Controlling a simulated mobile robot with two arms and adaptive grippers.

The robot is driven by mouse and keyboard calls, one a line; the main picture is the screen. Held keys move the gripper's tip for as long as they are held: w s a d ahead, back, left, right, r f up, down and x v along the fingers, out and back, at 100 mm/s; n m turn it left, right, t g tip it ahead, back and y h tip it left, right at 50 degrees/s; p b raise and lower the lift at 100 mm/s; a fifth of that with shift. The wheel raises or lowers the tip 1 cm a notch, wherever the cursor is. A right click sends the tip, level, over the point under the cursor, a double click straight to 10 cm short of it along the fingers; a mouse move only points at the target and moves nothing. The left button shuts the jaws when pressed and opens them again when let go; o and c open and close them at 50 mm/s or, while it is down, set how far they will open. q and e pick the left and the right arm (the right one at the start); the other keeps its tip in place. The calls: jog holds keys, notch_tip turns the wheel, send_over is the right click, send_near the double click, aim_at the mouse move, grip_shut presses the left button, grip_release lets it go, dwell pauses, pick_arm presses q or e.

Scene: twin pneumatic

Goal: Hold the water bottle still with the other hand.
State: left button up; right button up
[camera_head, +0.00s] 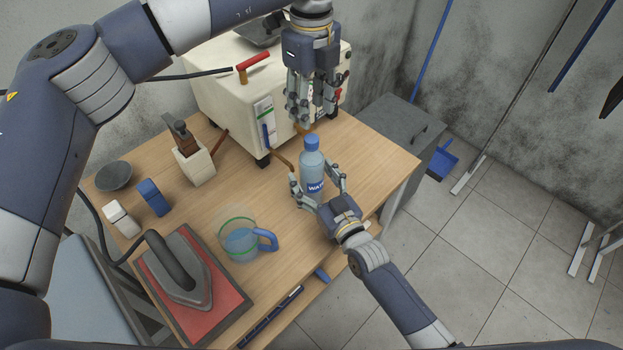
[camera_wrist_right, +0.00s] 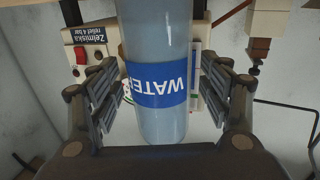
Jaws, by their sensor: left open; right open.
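The water bottle (camera_head: 312,170), clear blue with a blue cap and a blue label, stands upright on the wooden table (camera_head: 240,195). My right gripper (camera_head: 318,194) is open, with one finger on either side of the bottle. In the right wrist view the bottle (camera_wrist_right: 155,110) is between the open fingers, and a gap shows at each side. My left gripper (camera_head: 312,118) is open above the bottle, its fingers pointing down near the cap. Whether it touches the cap cannot be told.
A cream machine (camera_head: 220,90) with a red-handled valve stands behind. A measuring jug (camera_head: 238,240) and an iron (camera_head: 178,270) on a red mat are front left. A wooden-handled block (camera_head: 193,160), blue and white small items and a dark bowl (camera_head: 113,176) are left.

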jog(key=shift+w+a, duration=0.2)
jog(key=shift+w, duration=0.1)
